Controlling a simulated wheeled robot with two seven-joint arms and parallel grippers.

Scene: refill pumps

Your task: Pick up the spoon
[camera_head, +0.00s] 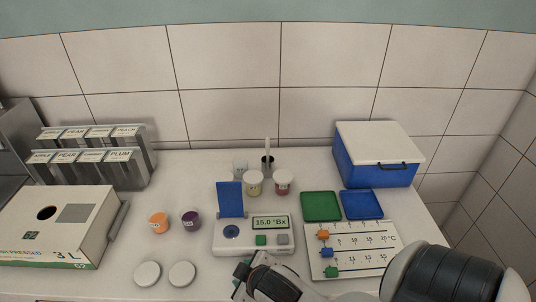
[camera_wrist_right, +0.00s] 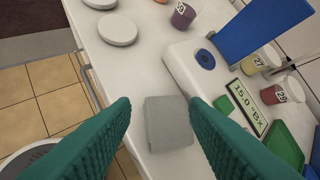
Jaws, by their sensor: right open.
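A thin pale handle (camera_head: 267,145), likely the spoon's, stands upright in a small dark-mouthed holder (camera_head: 268,161) at the back of the counter, behind the sample cups. Its lower end is hidden in the holder. My right gripper (camera_head: 240,277) is at the front of the counter, in front of the refractometer and well away from the handle. In the right wrist view its two green fingers (camera_wrist_right: 160,103) are wide apart with nothing held; a grey square pad (camera_wrist_right: 168,123) lies on the counter beyond them. My left gripper is not in view.
The refractometer (camera_head: 253,237) with raised blue lid (camera_head: 230,197) stands mid-counter. Cups (camera_head: 254,184) (camera_head: 283,182) stand behind it. Orange (camera_head: 158,222) and purple (camera_head: 191,221) cups, white lids (camera_head: 147,273) and a carton (camera_head: 50,230) are left. Trays (camera_head: 321,206), a peg board (camera_head: 375,245) and a cooler (camera_head: 377,165) are right.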

